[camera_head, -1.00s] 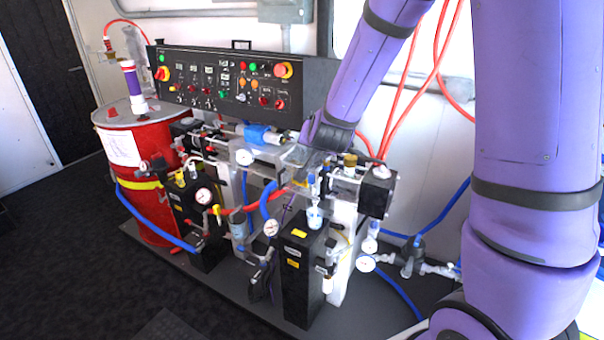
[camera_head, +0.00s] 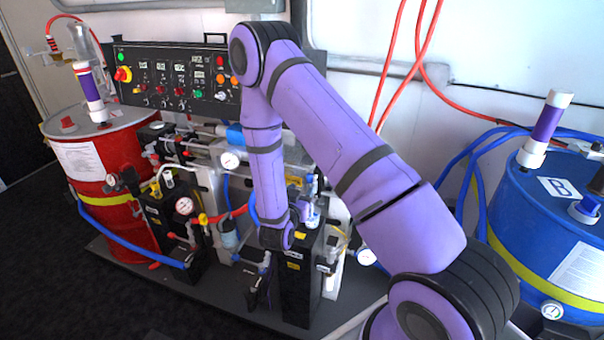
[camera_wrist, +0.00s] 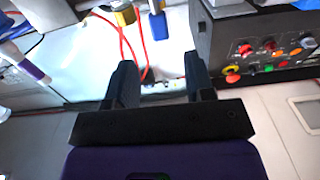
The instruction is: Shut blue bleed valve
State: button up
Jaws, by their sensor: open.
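In the wrist view, my gripper (camera_wrist: 160,72) is open, its two dark fingers apart with nothing between them. A blue lever-like part (camera_wrist: 157,26) is at the top of that view, beyond the fingertips and apart from them. A brass-yellow fitting (camera_wrist: 125,15) is just left of it. I cannot tell for sure whether the blue part is the bleed valve's handle. In the head view, light-blue fittings (camera_head: 311,188) stand beside my lower arm, above the black pump block. My arm hides part of the pump unit, and my fingers cannot be made out there.
The control panel (camera_head: 175,80) stands behind the pump unit; it also shows inverted in the wrist view (camera_wrist: 270,48). A red drum (camera_head: 105,165) is at left, a blue drum (camera_head: 530,215) at right. Red hoses (camera_head: 440,90) hang along the wall. Dark floor is open at front left.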

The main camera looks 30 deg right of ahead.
aim_at(309, 179)
jog(key=x, duration=1)
jog(key=shift+w+d, duration=0.15)
jog(key=shift+d, duration=0.05)
grip_shut()
